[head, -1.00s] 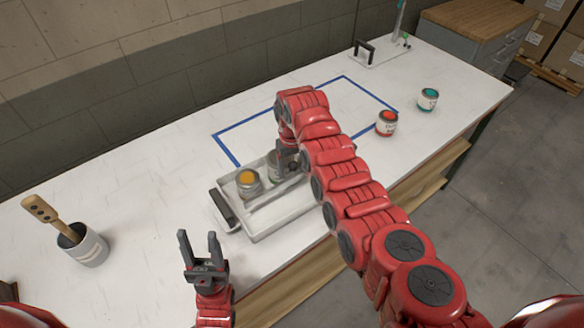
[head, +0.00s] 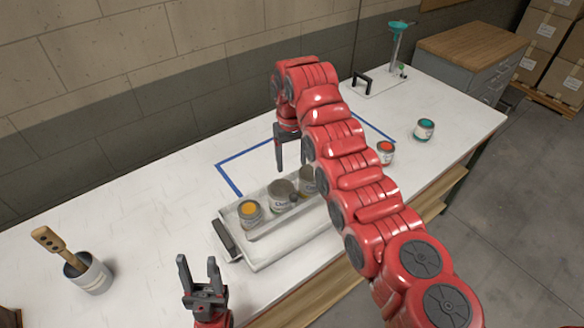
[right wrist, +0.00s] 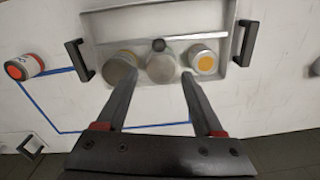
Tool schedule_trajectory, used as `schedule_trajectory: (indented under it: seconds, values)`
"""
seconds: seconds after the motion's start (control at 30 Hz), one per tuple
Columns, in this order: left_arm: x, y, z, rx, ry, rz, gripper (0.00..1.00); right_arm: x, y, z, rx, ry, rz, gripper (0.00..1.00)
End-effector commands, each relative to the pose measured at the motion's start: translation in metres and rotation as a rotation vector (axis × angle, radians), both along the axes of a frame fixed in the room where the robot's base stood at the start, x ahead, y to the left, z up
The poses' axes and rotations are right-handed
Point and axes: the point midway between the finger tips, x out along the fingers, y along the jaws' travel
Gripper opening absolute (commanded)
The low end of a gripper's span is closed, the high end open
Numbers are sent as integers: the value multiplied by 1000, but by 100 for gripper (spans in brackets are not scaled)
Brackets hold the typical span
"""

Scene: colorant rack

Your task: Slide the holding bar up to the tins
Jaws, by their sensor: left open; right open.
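The tray (head: 262,262) holds a row of tins: one with a yellow top (head: 249,211), a grey one (head: 281,196) and another partly hidden one (head: 307,180). The holding bar (right wrist: 188,38) lies along the tray beside the tins, its dark knob (right wrist: 158,45) close to the middle tin; I cannot tell whether the bar touches them. My right gripper (head: 291,166) is open and empty above the tins' far side. In the right wrist view its fingers (right wrist: 160,76) point at the row. My left gripper (head: 198,262) is open and empty, left of the tray's near end.
A red-topped tin (head: 385,152) and a teal-topped tin (head: 424,130) stand on the table to the right. A blue tape outline (head: 228,178) lies behind the tray. A pot with a wooden-handled tool (head: 90,275) stands at left. The table between pot and tray is clear.

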Motion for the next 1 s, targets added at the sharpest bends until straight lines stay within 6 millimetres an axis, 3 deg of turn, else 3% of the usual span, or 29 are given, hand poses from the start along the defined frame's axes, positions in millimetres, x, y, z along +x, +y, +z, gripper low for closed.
schedule_trajectory:
  seconds: [0.33,0.53,0.7,0.87,1.0]
  values:
    - [0,0,0,0,0,0,50,1,-1,3,4,2,0,68]
    - [0,0,-7,0,0,0,50,6,-27,10,99,52,2,68]
    - [0,0,-11,0,1,0,50,6,-36,13,176,74,1,68]
    - [0,0,-24,0,0,0,50,6,-34,-8,182,72,1,68]
    - [0,0,-31,0,0,0,50,2,-28,-38,181,77,3,68]
